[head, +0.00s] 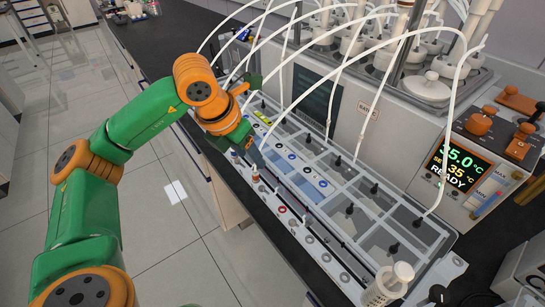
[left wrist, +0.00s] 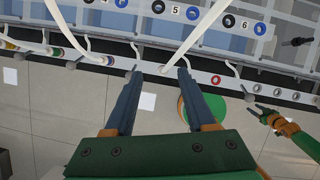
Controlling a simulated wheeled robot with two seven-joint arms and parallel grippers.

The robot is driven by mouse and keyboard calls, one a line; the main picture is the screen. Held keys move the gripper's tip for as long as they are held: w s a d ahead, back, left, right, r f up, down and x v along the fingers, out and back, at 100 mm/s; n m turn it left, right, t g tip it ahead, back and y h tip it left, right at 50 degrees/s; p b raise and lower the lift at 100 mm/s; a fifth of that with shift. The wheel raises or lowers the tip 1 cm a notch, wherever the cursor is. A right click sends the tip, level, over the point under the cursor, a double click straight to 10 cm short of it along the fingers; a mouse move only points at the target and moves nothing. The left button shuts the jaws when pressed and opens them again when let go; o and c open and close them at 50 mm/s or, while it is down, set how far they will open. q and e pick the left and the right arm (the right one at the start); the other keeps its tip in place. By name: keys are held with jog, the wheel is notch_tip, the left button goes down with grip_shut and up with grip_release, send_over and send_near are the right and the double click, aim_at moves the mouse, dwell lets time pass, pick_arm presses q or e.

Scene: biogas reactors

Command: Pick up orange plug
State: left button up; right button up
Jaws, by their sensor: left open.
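A small white plug with an orange-brown part (head: 254,172) stands at the front rail of the water bath, just below my left gripper. In the left wrist view, a white plug with a reddish-orange band (left wrist: 57,51) lies along the rail, left of the fingers; I cannot tell for sure that it is the same one. My left gripper (head: 243,143) is over the bath's front left edge.
White hoses (head: 335,75) arch over the bath and one crosses in front of the fingers. The clear-walled bath (head: 330,185) has numbered, coloured rings along its front. A control unit (head: 460,165) stands at the right. The floor (head: 150,215) in front is clear.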

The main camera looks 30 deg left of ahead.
aim_at(254, 173)
pick_arm(q)
jog(key=f, duration=0.1)
jog(key=f+p, duration=0.1)
jog(key=f, duration=0.2)
jog(key=shift+s+d+p, duration=0.2)
jog(key=shift+s+p, duration=0.15)
jog(key=shift+w+x, duration=0.2)
jog(key=shift+x, duration=0.8)
jog(key=shift+w, duration=0.25)
jog(key=shift+s+r, duration=0.1)
jog(key=shift+s, duration=0.1)
grip_shut()
pick_arm(e)
jog(key=shift+s+a+r, duration=0.1)
jog(key=shift+s+r, duration=0.8)
jog(key=shift+r, duration=0.05)
